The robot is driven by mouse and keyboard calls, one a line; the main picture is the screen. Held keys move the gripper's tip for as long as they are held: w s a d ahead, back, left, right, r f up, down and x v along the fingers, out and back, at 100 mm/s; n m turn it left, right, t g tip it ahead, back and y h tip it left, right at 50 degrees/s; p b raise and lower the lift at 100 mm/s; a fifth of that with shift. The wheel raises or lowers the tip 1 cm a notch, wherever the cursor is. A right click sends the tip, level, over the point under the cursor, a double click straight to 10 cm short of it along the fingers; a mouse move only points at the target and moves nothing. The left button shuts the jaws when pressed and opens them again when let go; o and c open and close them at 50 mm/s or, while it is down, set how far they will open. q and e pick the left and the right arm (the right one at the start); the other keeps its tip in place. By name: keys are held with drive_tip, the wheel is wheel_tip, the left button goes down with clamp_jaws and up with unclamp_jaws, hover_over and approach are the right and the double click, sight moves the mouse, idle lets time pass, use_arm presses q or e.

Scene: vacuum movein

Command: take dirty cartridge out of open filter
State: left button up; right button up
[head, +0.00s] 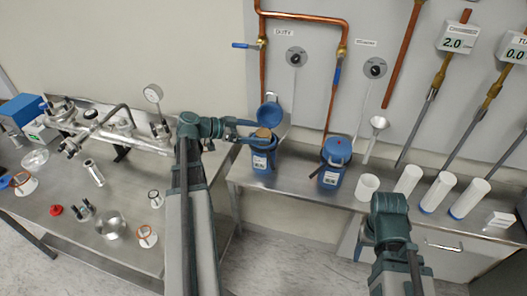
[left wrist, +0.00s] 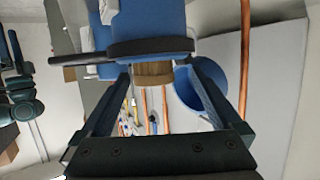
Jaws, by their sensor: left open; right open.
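The open filter is a blue housing (head: 262,160) with a white label, standing on the steel bench. Its blue lid (head: 270,112) is swung up behind it. The brown dirty cartridge (head: 264,133) sits in the housing with its top end showing. My left gripper (head: 258,131) is open at the housing's mouth. In the left wrist view, which looks upside down, the cartridge (left wrist: 153,72) shows between the spread fingers, below the dark rim (left wrist: 150,47). Whether the fingers touch it I cannot tell. My right gripper (head: 390,225) is over the bench's front edge, fingers hard to make out.
A second blue filter (head: 332,178) with its lid shut stands to the right. Copper pipes (head: 262,80) run up the wall behind. The left table (head: 75,240) holds glassware and a metal manifold.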

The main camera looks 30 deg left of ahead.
use_arm(q)
drive_tip(key=shift+s+d+b+x, duration=0.15)
drive_tip(key=shift+b+x, duration=0.3)
drive_tip(key=shift+x, duration=0.85)
drive_tip(key=shift+s+d+b+x, duration=0.1)
drive_tip(key=shift+b+x, duration=0.3)
drive_tip(key=shift+x, duration=0.9)
clamp_jaws()
